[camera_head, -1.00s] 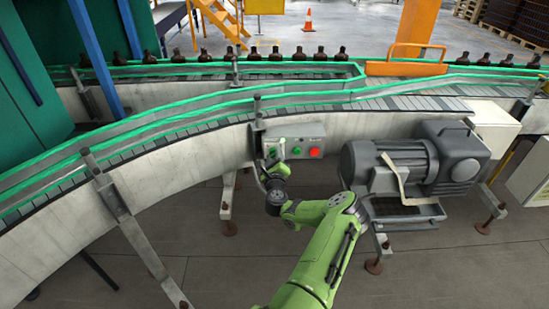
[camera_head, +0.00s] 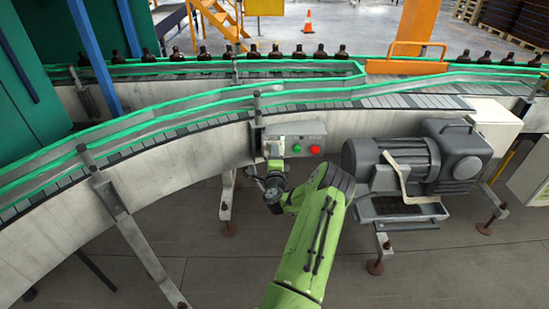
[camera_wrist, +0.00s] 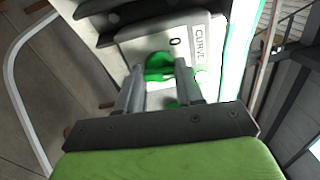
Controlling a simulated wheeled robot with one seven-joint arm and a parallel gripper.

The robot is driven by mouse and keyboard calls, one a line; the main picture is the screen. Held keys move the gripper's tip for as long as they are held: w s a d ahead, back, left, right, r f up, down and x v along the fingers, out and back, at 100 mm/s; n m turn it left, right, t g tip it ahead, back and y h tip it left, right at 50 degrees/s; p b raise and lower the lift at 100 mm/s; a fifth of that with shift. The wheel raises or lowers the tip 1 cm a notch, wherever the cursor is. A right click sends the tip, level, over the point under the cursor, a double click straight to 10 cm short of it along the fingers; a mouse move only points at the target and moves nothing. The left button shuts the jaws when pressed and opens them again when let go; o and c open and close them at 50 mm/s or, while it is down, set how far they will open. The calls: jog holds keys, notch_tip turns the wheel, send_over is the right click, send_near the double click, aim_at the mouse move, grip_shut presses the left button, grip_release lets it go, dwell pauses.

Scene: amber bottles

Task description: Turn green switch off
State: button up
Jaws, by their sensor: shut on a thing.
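A grey control box (camera_head: 308,130) is fixed to the side of the conveyor, with a green button (camera_head: 296,148) and a red button (camera_head: 315,149) on its face. My gripper (camera_head: 272,150) is at the left end of the box and hides that part of it. In the wrist view the green switch (camera_wrist: 158,64) sits on a light panel (camera_wrist: 186,35) marked "0" and "CURVE". The fingers of my gripper (camera_wrist: 158,76) are on either side of the switch, shut on it.
A grey motor (camera_head: 395,165) stands right of the box, close to my arm. The curved conveyor (camera_head: 150,160) with green rails runs above and to the left. Brown bottles (camera_head: 275,52) stand on the far belt. Support legs (camera_head: 227,195) reach the floor; open floor lies below.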

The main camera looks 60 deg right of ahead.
jog(key=shift+a+f+n+b, duration=0.15)
jog(key=shift+n+b, duration=0.8)
jog(key=shift+n, duration=1.5)
jog(key=shift+d+f+n+b, duration=0.1)
jog(key=shift+n+b, duration=0.8)
jog(key=shift+n, duration=1.55)
jog(key=o, duration=0.7)
jog(key=shift+a, duration=0.1)
jog(key=o, duration=0.3)
jog(key=shift+r, duration=0.15)
jog(key=shift+o, duration=0.2)
